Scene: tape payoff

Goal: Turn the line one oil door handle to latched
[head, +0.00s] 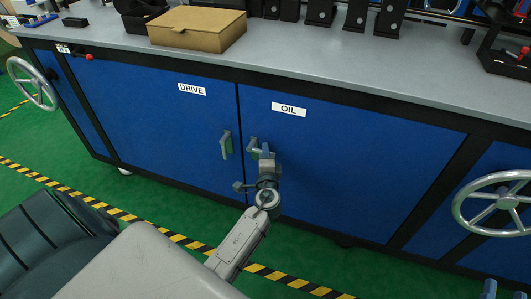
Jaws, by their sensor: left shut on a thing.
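The blue oil door (345,165) carries a white OIL label (289,109) and looks closed. Its grey-green handle (252,145) sits near the door's left edge and looks tilted, with its lower right part hidden by my gripper. My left gripper (264,153) reaches up from the bottom middle and is shut on this handle. What seems to be a fingertip of my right gripper (489,289) shows at the bottom right edge, well away from the handle. Its opening cannot be seen.
The drive door (150,120) stands to the left, with its own upright handle (226,143). Handwheels stick out at the left (33,84) and right (497,204). A cardboard box (198,28) lies on the grey worktop (300,60). Green floor with striped tape lies in front.

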